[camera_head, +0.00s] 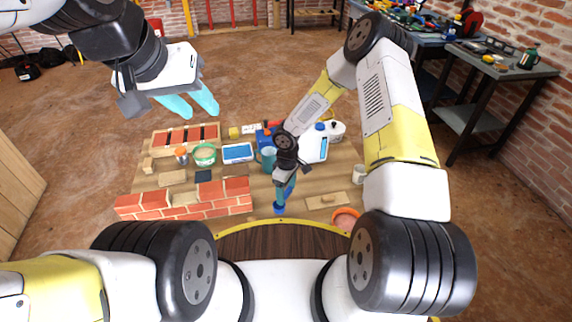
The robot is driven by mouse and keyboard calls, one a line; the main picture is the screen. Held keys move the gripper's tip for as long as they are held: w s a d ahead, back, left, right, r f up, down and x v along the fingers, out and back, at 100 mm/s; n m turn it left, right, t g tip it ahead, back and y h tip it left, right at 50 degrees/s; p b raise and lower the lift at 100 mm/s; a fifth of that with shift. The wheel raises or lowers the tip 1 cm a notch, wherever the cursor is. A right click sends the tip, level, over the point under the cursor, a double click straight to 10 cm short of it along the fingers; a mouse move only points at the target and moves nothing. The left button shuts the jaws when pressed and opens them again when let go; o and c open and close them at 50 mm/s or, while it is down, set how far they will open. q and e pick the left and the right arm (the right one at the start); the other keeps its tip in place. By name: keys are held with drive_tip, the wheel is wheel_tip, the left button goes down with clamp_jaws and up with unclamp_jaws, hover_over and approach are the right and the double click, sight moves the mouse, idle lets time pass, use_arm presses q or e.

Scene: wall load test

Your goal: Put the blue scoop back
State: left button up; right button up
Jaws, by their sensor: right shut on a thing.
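The blue scoop (279,208) is at the near middle of the wooden table, at the tips of my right gripper (283,192). My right gripper points down and is shut on the scoop; the fingers and wrist hide part of it. I cannot tell whether the scoop touches the tabletop. My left gripper (199,108) is open and empty, with its light-blue fingers apart, above the far left of the table.
The wooden table (150,186) holds a low brick wall (190,207) at the near left and a brick row behind. A green-rimmed bucket (205,154), a blue tray (238,152), a white jug (314,143), a white mug (359,174) and an orange bowl (345,219) stand around.

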sight(286, 199)
drive_tip(key=shift+f, duration=2.1)
drive_tip(key=shift+f, duration=0.4)
drive_tip(key=o, duration=1.3)
drive_tip(key=shift+o, duration=0.8)
drive_tip(key=shift+r, duration=0.15)
drive_tip(key=shift+r, duration=3.4)
